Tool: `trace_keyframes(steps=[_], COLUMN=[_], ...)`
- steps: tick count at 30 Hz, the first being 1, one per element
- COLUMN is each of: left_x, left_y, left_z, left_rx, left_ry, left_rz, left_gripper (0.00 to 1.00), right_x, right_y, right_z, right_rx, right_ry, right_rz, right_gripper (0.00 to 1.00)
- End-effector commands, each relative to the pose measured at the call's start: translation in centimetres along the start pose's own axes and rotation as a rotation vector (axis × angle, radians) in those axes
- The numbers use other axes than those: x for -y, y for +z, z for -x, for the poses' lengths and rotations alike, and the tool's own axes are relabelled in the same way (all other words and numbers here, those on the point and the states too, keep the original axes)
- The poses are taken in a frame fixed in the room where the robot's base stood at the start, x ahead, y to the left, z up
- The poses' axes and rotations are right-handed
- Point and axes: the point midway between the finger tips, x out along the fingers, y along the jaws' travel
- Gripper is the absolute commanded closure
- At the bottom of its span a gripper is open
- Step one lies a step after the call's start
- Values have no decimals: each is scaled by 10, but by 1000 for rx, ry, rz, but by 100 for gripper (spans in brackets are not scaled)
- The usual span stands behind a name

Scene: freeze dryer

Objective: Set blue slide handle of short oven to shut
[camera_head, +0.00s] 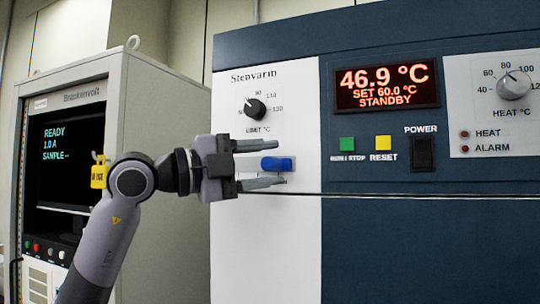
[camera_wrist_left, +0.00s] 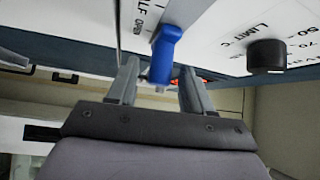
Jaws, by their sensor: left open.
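The blue slide handle (camera_head: 277,163) is on the white left panel of the blue-and-white oven (camera_head: 420,235) marked Stenvarin. My left gripper (camera_head: 268,166) is open, one finger above the handle and one below, pointing at the panel. In the left wrist view the handle (camera_wrist_left: 165,48) reaches in between the two spread fingers (camera_wrist_left: 160,88), with a gap on each side. Labels beside its slot there are partly cut off; "OPEN" and part of another word, "LF", can be read. My right gripper is not in view.
A limit knob (camera_head: 255,109) sits above the handle. A display (camera_head: 387,84), green button (camera_head: 347,144), yellow button (camera_head: 383,142), power switch (camera_head: 423,154) and heat knob (camera_head: 514,85) are to the right. A beige cabinet (camera_head: 160,150) with a screen stands left, behind my arm.

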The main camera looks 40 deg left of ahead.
Motion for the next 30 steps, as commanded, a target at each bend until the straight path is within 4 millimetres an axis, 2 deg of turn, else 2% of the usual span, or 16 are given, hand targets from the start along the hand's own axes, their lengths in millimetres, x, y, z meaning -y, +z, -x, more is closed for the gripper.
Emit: trace_keyframes(steps=[3, 11, 12, 16, 17, 23, 30], left_x=[1, 0, 0, 0, 0, -1, 6], left_y=[-1, 0, 0, 0, 0, 4, 40], left_z=[-9, -11, -11, -11, -11, -7, 27], left_rx=[-2, -1, -1, -1, -1, 1, 7], left_ry=[0, 0, 0, 0, 0, 1, 1], left_rz=[0, -1, -1, -1, -1, 2, 2], left_gripper=[50, 50, 53, 95, 100, 100, 100], right_x=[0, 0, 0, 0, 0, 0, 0], right_y=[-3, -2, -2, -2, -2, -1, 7], right_z=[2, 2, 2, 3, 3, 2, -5], right_rx=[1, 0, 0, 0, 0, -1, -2], right_ry=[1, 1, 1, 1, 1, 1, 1], right_rz=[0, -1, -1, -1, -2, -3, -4], right_gripper=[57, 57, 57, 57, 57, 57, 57])
